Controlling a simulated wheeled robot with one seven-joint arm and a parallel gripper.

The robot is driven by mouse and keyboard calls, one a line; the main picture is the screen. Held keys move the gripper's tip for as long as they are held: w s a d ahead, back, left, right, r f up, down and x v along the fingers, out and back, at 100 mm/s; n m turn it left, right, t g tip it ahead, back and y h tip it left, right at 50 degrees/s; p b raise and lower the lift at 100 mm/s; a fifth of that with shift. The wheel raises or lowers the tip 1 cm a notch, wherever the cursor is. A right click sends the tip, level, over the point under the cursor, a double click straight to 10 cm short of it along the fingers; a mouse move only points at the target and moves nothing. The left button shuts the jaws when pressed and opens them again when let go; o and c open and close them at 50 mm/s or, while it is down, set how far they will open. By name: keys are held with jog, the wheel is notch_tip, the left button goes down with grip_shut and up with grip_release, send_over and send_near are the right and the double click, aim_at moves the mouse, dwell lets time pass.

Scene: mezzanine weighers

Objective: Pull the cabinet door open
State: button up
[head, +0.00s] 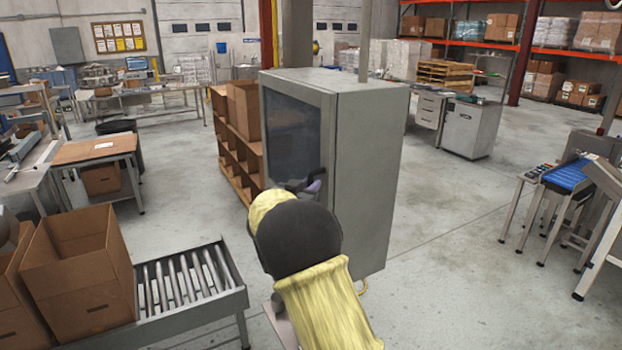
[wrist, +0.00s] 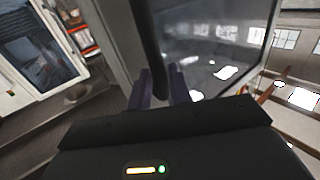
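The grey cabinet (head: 365,170) stands upright in the middle of the head view. Its door (head: 297,130) has a dark glass pane in a grey frame and looks closed. The dark bar handle (wrist: 147,40) crosses the wrist view from the top, with the glass behind it. My gripper (head: 312,185) is at the handle, low on the door, partly hidden behind my arm. In the wrist view its two purple-grey fingers (wrist: 160,88) lie on either side of the bar, close against it, and look shut on it.
A roller conveyor (head: 235,270) with an open cardboard box (head: 85,300) stands at the lower left. A wooden shelf (head: 238,160) with boxes stands beside the cabinet. Open floor (head: 450,250) lies to the right.

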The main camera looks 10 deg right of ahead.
jog(key=shift+w+d, duration=0.35)
jog(key=shift+w, duration=0.15)
jog(key=shift+c, duration=0.4)
grip_shut()
jog(key=shift+a, duration=0.15)
